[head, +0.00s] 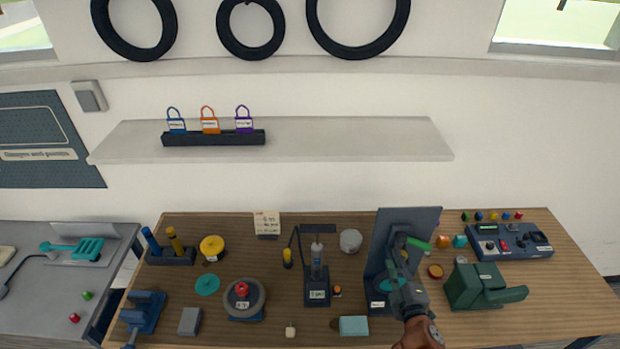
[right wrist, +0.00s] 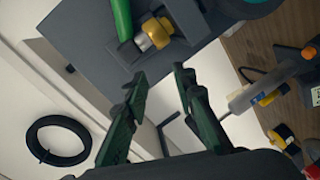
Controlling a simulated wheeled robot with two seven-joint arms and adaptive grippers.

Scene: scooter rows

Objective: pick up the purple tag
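The purple tag (head: 244,124) is shaped like a padlock with a white label. It stands upright in a black rack (head: 213,139) on the wall shelf, at the right of an orange tag (head: 210,124) and a blue tag (head: 176,125). My right gripper (head: 397,266) is low over the right part of the workbench, in front of a dark upright panel, well below and right of the purple tag. In the right wrist view its two green fingers (right wrist: 160,78) are apart with nothing between them. The purple tag does not show there. My left gripper is not in view.
The dark panel (head: 422,222) with a green-handled tool (head: 417,243) stands close to my right gripper. A green device (head: 473,288) is to its right. The pale shelf (head: 350,140) is bare right of the rack. The wooden bench (head: 570,275) holds many small objects.

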